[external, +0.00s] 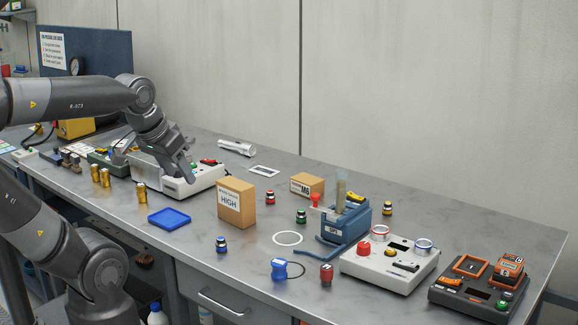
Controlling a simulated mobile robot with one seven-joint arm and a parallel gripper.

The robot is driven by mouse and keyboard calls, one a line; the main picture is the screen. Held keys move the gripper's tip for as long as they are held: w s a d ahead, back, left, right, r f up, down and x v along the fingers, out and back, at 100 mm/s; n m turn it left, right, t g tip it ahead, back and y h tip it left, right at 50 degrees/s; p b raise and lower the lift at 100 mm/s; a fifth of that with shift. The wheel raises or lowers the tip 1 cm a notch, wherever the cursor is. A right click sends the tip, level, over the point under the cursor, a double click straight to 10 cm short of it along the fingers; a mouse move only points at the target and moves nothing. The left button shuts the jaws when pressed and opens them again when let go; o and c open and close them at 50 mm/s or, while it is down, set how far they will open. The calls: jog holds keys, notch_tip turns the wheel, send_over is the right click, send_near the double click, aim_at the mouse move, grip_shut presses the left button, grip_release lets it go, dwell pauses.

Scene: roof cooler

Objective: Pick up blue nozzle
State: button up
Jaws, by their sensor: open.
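The small blue nozzle (221,245), with a dark middle, stands upright near the front edge of the bench, left of centre. Bare bench surrounds it. My gripper (189,176) is open, seen from the side, and points down above the white device at the back left. It is well behind and above the blue nozzle, apart from it. No object is visible between its fingers.
A blue tray (170,218) lies left of the nozzle; a cardboard box (236,203) stands behind it. Similar red (270,198), green (301,217) and yellow (387,209) pieces stand farther back. A blue corded device (279,269) is to the right. Brass cylinders (141,193) stand left.

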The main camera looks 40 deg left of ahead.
jog(key=w+f+g, duration=0.3)
jog(key=w+f, duration=0.1)
jog(key=w, duration=0.2)
jog(key=n+g, duration=0.2)
send_over(221, 238)
notch_tip(221, 238, down, 7)
jog(key=shift+s+a+f+g, duration=0.1)
jog(key=shift+a+f+g, duration=0.25)
jog(key=shift+f, duration=0.45)
notch_tip(221, 238, down, 5)
jog(key=shift+r, duration=0.2)
jog(key=shift+d+f, duration=0.2)
jog(key=shift+f, duration=1.2)
jog(key=shift+d+f, duration=0.15)
jog(key=shift+f, duration=1.2)
jog(key=c, duration=1.1)
grip_shut()
